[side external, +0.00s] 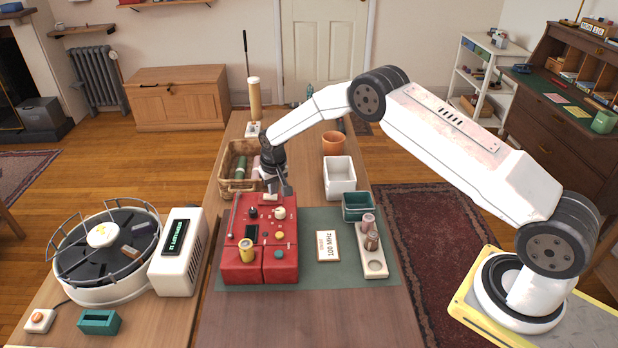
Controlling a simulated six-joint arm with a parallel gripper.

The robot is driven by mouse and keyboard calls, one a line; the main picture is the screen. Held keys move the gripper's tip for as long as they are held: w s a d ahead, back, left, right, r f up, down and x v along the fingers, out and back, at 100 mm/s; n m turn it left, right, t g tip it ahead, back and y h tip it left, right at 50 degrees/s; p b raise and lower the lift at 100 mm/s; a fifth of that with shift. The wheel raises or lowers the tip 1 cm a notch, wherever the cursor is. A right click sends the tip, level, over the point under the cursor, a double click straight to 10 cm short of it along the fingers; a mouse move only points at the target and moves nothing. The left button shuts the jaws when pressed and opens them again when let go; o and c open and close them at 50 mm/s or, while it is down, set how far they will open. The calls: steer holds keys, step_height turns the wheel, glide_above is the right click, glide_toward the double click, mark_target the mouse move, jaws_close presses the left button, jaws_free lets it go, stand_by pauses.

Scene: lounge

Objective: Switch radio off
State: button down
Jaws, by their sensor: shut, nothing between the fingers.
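The red box with knobs, a small dark display and a thin antenna-like rod looks like the radio (283,268). It lies on a green mat (312,285) on the table. A black knob (253,212) and a cream knob (280,213) are near its far edge, with small coloured buttons below them. A yellow cylinder (246,250) stands on its near left part. My gripper (286,192) is shut and empty, pointing down at the radio's far edge, close to the cream knob. I cannot tell whether it touches the radio. No on/off marking is readable.
A card reading 100 MHz (328,246) and a white holder with small cylinders (374,264) lie to the right. A wicker basket (228,180), a white bin (339,178) and an orange pot (333,143) stand behind. A white box with a green display (178,252) stands left.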

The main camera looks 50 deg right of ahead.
mark_target(275, 197)
steer(key=shift+r, duration=3.1)
steer(key=shift+s+r, duration=0.1)
steer(key=s+a+r+n, duration=0.1)
steer(key=s+r, duration=0.2)
steer(key=s, duration=0.8)
steer(key=s+a+r+n, duration=0.1)
steer(key=s+r, duration=0.2)
steer(key=s, duration=0.7)
steer(key=s+a+r+n, duration=0.1)
steer(key=s+r, duration=0.2)
steer(key=s, duration=0.8)
steer(key=shift+s+a+t, duration=0.25)
steer(key=shift+s+t, duration=0.1)
steer(key=shift+t, duration=0.05)
